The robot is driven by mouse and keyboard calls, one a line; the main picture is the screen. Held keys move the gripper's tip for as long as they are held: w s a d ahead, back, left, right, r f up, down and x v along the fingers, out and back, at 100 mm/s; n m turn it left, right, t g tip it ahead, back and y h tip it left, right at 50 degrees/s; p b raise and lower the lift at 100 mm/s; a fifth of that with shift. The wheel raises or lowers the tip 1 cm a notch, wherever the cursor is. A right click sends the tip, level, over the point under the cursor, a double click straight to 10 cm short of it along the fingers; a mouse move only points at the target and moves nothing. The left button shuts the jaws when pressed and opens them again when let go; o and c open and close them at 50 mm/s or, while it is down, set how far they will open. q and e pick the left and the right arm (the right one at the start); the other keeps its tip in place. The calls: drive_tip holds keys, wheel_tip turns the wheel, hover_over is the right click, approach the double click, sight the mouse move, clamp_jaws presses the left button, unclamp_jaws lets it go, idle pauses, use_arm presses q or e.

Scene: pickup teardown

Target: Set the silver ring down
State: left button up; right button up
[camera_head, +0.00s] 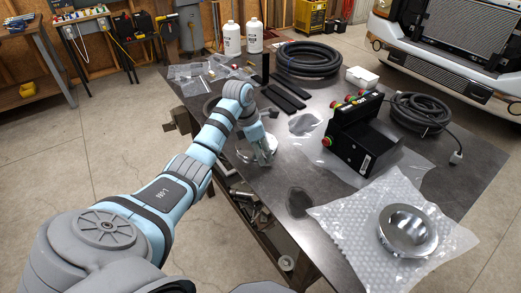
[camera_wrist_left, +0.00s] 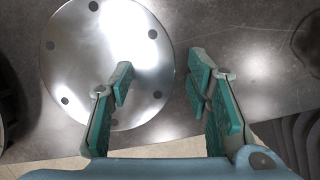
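A round silver piece with a wide rim and a domed or hollow middle (camera_head: 408,230) lies on bubble wrap at the table's near right; it may be the silver ring. A flat silver disc with several holes around its edge (camera_wrist_left: 75,50) lies by the table edge under my left gripper (camera_wrist_left: 162,85). In the head view the left gripper (camera_head: 264,157) is low over the table and hides much of that disc. Its fingers are apart and empty; the disc's right edge shows between the fingertips, without a clear grip. My right gripper is out of view.
The bubble wrap (camera_head: 345,238) covers the table's near right corner. A black box with coloured buttons (camera_head: 362,145), coiled black hoses (camera_head: 308,58) and a coiled cable (camera_head: 420,110) stand farther back. Black bars (camera_head: 283,98) lie behind the gripper. The dark tabletop (camera_head: 300,178) is bare right of the gripper.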

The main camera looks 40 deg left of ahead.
use_arm(q)
drive_tip(key=shift+r, duration=0.2)
drive_tip(key=p+v, duration=0.3)
drive_tip(key=v, duration=1)
drive_tip(key=shift+f, duration=0.15)
